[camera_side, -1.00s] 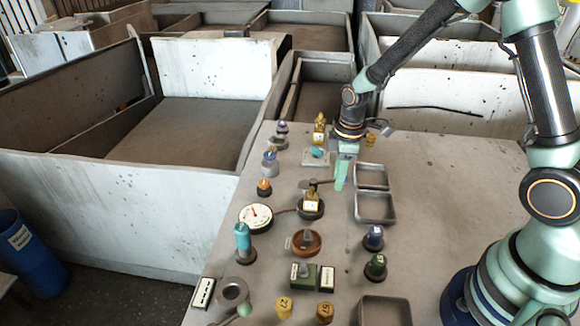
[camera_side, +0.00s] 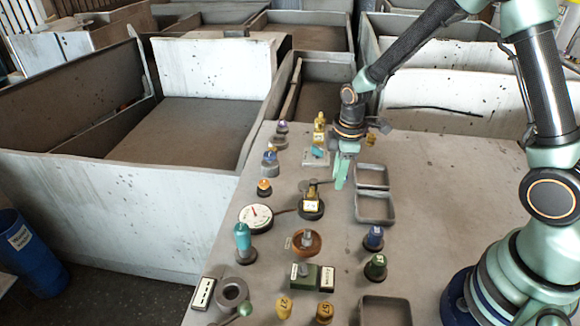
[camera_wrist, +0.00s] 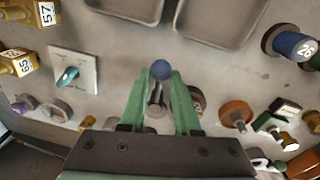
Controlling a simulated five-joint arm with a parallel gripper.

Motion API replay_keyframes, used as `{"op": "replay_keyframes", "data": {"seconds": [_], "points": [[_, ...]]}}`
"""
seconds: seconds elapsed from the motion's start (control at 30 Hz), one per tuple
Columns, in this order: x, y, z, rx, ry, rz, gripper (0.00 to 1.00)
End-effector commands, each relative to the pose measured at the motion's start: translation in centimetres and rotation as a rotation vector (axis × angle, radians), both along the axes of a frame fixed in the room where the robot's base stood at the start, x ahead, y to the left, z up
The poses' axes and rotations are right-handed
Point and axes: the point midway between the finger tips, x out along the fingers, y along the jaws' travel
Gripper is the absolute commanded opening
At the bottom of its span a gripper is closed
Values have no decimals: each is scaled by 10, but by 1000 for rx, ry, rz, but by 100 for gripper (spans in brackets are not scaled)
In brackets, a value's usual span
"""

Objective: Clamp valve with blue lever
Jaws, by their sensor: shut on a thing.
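The valve's lever ends in a blue ball (camera_wrist: 161,70), which sits between the tips of my green fingers in the wrist view. Its grey lever arm runs down between the fingers. In the side view the valve (camera_side: 311,207) is a dark round base with a yellow tagged body, and a dark lever reaches right from it. My gripper (camera_side: 342,172) is at the right end of that lever and hides the ball there. It also shows in the wrist view (camera_wrist: 158,84), shut on the blue-ended lever. My gripper hides part of the valve body.
A plate with a teal toggle (camera_wrist: 68,76) is close to the gripper. Two metal trays (camera_side: 374,207) stand right of it. A round gauge (camera_side: 256,217) is left of the valve. Blue and green knobs (camera_side: 374,238) are in front. The table's right side is clear.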

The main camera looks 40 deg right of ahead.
Motion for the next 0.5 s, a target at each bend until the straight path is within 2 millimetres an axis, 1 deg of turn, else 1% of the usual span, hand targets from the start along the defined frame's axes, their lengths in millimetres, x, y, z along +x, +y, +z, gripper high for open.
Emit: {"op": "replay_keyframes", "data": {"seconds": [0.17, 0.27, 0.5], "points": [[4, -5, 0, -7, -5, 69, 0], [8, -7, 0, -15, -9, 138, 0], [20, -13, 0, -38, -16, 360, 0]]}}
